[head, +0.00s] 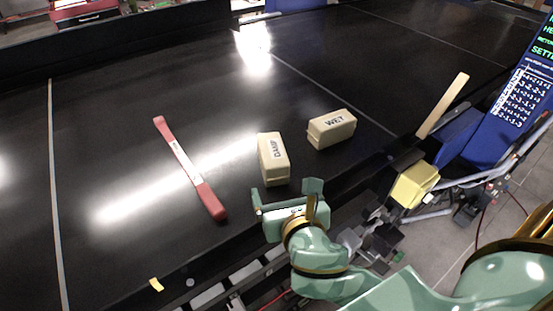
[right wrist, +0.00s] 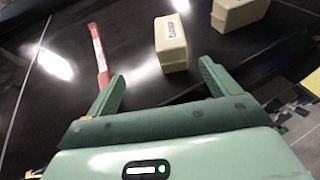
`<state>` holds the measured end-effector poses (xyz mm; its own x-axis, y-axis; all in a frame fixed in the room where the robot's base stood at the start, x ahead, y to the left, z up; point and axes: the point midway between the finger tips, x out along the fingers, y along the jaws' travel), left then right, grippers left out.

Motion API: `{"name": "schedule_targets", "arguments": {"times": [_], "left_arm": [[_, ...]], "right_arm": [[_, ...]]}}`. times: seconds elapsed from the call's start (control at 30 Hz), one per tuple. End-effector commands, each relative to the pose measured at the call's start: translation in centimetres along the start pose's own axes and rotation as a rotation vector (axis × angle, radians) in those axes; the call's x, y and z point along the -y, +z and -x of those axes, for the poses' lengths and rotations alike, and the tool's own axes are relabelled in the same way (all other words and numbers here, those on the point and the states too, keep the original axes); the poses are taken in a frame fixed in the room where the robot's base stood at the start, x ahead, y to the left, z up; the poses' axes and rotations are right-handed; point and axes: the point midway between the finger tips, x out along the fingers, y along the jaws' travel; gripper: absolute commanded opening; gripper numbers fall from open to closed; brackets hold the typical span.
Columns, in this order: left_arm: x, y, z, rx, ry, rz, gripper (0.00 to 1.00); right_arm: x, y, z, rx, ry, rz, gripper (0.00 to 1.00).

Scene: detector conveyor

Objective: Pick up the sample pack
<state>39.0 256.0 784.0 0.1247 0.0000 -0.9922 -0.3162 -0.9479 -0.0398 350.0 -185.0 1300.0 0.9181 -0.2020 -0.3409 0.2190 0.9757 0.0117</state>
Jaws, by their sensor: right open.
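Two cream box-shaped packs lie on the black conveyor. One is labelled DAMP (head: 273,160) and the other WET (head: 331,129); I cannot tell which is the sample pack. My right gripper (head: 286,193) is open and empty at the belt's near edge, just short of the DAMP pack. In the right wrist view, the DAMP pack (right wrist: 171,44) stands ahead of the open fingers (right wrist: 162,73), apart from them. The WET pack (right wrist: 238,12) is farther off to the right there. My left gripper is not in view.
A red wand with a white label (head: 188,165) lies on the belt left of the packs. A yellow block (head: 414,185) with a wooden handle (head: 443,105) stands off the belt's right side, beside a blue panel (head: 459,135) and a screen. The far belt is clear.

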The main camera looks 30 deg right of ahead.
Motion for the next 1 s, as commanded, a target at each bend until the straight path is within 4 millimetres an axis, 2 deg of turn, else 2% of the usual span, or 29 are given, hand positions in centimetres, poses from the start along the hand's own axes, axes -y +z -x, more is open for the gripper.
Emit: {"name": "schedule_targets", "arguments": {"times": [0.07,0.17,0.4,0.5,0.77,1.0], "left_arm": [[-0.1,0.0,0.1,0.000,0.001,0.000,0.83],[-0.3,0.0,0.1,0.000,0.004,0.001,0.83],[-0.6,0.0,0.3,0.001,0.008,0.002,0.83],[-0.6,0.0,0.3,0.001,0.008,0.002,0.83],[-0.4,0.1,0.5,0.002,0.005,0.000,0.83],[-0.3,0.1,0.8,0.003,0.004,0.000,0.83]], "right_arm": [[0.8,-0.8,-0.1,-0.036,-0.031,-0.002,0.87],[1.0,-1.0,-1.5,-0.045,-0.040,0.001,0.87],[1.2,-1.2,-7.4,-0.043,-0.038,0.002,0.87],[1.3,-1.3,-9.3,-0.043,-0.037,0.001,0.87],[1.4,-1.2,-11.7,-0.043,-0.037,0.002,0.87],[1.8,-1.1,-15.4,-0.042,-0.035,0.002,0.87]]}}
